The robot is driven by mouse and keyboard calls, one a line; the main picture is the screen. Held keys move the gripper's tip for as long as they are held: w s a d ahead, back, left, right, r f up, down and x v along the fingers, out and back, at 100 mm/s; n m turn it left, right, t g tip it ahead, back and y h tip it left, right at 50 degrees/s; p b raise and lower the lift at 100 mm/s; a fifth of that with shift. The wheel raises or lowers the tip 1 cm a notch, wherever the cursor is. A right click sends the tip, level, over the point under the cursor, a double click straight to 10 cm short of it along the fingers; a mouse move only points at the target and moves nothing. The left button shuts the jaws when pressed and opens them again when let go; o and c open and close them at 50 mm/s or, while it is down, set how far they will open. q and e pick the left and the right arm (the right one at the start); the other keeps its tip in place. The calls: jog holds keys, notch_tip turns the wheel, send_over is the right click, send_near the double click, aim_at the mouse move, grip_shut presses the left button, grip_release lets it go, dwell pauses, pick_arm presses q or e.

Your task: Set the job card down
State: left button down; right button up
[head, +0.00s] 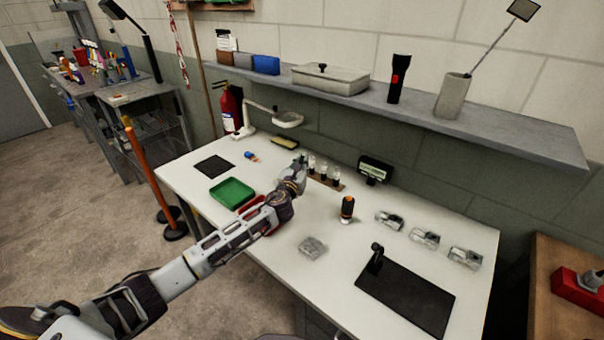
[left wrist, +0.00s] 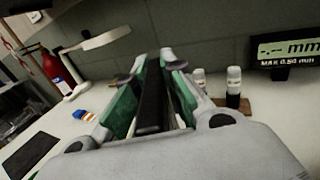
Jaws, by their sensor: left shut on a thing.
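My left gripper (head: 299,166) is above the far middle of the white table, beside a row of small bottles. In the left wrist view its two green-padded fingers (left wrist: 160,65) are closed on a thin dark piece (left wrist: 152,105), seen nearly edge-on. This appears to be the job card. Its face and any print on it are hidden, and in the head view I cannot make it out behind the gripper. My right gripper is in neither view.
The white table (head: 330,215) holds a green tray (head: 231,192), a dark mat (head: 214,166), small bottles (left wrist: 233,85), a digital gauge (head: 374,170), an orange-topped tool (head: 347,208), several grey metal parts (head: 424,238) and a black plate (head: 408,298). A lamp (head: 287,119) stands at the back.

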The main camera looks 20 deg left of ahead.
pick_arm(q)
notch_tip(320, 180, down, 3)
jog(key=shift+r+b, duration=0.15)
jog(key=shift+b, duration=0.3)
jog(key=shift+f, duration=0.65)
jog(key=c, duration=1.6)
grip_release()
jog(key=shift+o, duration=0.5)
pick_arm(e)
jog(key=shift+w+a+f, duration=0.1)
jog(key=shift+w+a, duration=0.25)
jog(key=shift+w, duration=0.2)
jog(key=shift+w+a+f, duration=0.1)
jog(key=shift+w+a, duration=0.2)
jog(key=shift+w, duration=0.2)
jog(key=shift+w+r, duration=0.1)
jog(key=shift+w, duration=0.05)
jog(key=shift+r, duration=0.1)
